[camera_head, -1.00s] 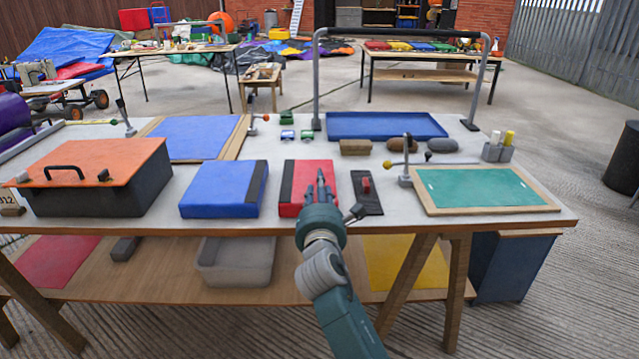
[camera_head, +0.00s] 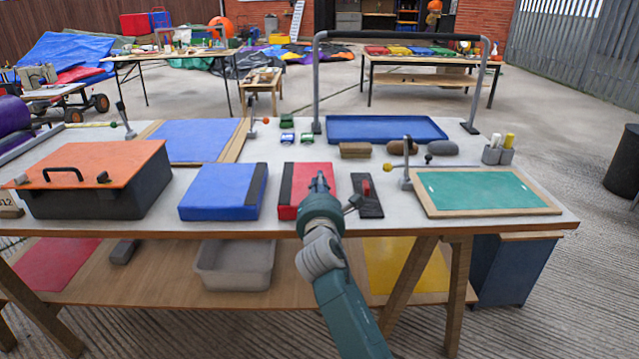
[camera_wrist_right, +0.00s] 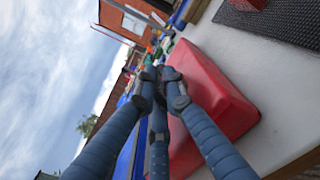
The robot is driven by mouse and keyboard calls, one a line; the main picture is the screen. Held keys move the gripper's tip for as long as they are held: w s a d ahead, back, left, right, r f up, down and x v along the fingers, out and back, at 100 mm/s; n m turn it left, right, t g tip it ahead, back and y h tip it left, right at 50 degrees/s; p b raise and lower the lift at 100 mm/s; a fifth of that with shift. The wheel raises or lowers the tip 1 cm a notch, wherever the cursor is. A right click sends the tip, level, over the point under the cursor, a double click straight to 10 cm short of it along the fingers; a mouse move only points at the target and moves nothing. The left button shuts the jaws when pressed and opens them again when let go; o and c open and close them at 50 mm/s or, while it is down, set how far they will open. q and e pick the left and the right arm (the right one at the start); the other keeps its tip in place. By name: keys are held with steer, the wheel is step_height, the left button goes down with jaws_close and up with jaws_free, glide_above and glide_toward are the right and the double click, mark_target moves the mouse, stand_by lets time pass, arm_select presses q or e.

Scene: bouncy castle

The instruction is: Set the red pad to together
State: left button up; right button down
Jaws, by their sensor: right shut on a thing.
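The red pad (camera_head: 296,207) lies on the table, with a black strip along its left side. The blue pad (camera_head: 215,192) lies flat to its left, with a black strip along its right side. The strips face each other across a gap of bare table. My right gripper (camera_head: 319,181) is shut on the red pad, over its right part, and hides some of it. In the right wrist view the red pad (camera_wrist_right: 222,92) fills the area right of my fingers (camera_wrist_right: 163,75); the exact contact is hard to see. My left gripper is not in view.
A black plate with a red piece (camera_head: 367,194) lies just right of the red pad. The orange-lidded box (camera_head: 95,180) stands left, the green framed board (camera_head: 485,190) right. Small green blocks (camera_head: 287,128) and a blue tray (camera_head: 385,128) lie behind. The table's front edge is close.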

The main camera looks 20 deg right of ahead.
mark_target(301, 193)
steer(key=shift+w+a, duration=0.1)
steer(key=shift+a, duration=0.25)
steer(key=a, duration=0.2)
steer(key=w+a, duration=0.1)
steer(key=a, duration=0.1)
steer(key=shift+a, duration=0.1)
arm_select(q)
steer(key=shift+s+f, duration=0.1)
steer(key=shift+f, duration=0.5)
arm_select(e)
steer(key=c, duration=1.9)
jaws_free()
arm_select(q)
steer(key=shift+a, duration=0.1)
arm_select(e)
steer(key=shift+o, duration=0.2)
steer(key=shift+w+a, duration=0.1)
steer(key=shift+a, duration=0.1)
steer(key=shift+d, duration=0.1)
